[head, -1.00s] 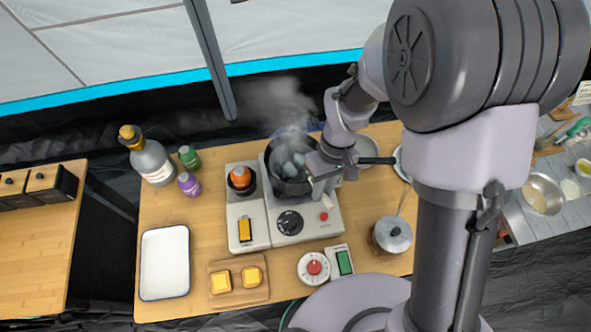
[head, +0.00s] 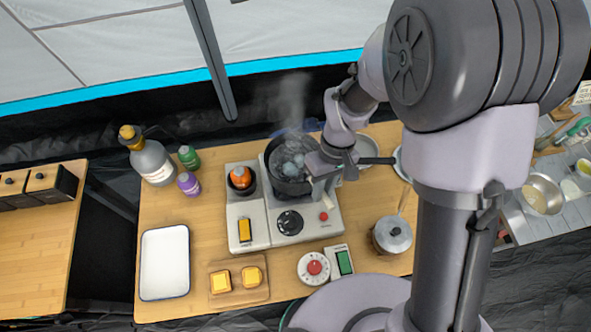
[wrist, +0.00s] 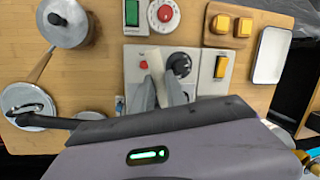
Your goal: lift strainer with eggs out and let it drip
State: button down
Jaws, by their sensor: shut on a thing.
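The dark pot (head: 272,178) stands on the right side of the cooker, with steam above it. Several pale, bluish-grey eggs (head: 292,163) show inside it. The strainer's basket is hard to make out among the eggs, the steam and the pot wall. My gripper (head: 322,192) is at the pot's front right rim. In the wrist view my gripper (wrist: 165,92) is shut on a pale handle (wrist: 155,58), taken to be the strainer's, which sticks out between the fingers. The pot's interior is hidden there by my wrist.
The cooker (head: 262,235) has knobs in front and a dark cup with an orange item (head: 240,177) at left. A white tray (head: 165,262), a board with yellow blocks (head: 238,291), bottles (head: 152,160) and a lidded small pot (head: 392,235) stand around it.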

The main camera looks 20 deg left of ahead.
jog(key=shift+r, duration=0.1)
jog(key=s+p+v, duration=0.3)
jog(key=p+v, duration=0.7)
jog(key=v, duration=0.2)
jog(key=shift+a+r, duration=0.15)
jog(key=shift+r, duration=0.45)
jog(key=shift+w, duration=0.1)
jog(key=shift+f+b, duration=0.45)
jog(key=shift+f, duration=0.1)
dwell(2.1)
